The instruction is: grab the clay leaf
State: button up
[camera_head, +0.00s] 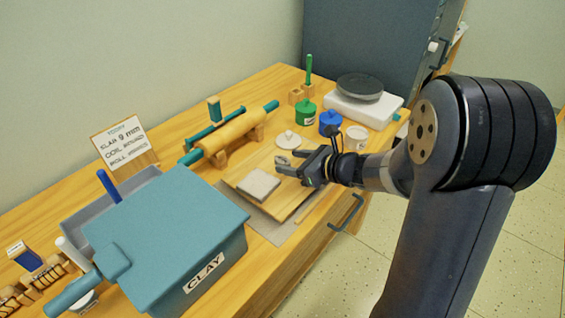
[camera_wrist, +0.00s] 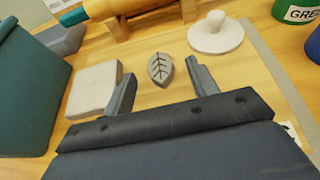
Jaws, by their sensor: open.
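The clay leaf (camera_wrist: 160,69) is a small grey leaf shape with dark veins, lying flat on the wooden board (camera_wrist: 142,102). My gripper is open and empty. In the head view my gripper (camera_head: 283,165) is low over the board, and the leaf there is too small and too close to the fingers to make out clearly.
A square clay slab (camera_wrist: 93,89) lies close to the left finger. A pale knobbed disc (camera_wrist: 215,36) stands behind, to the right. A teal CLAY box (camera_head: 168,233), a rolling pin (camera_head: 232,132), and green (camera_head: 306,113) and blue (camera_head: 330,123) jars surround the board.

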jog(key=shift+x, duration=0.8)
jog(key=shift+c, duration=0.5)
jog(key=c, duration=1)
jog(key=shift+o, duration=0.2)
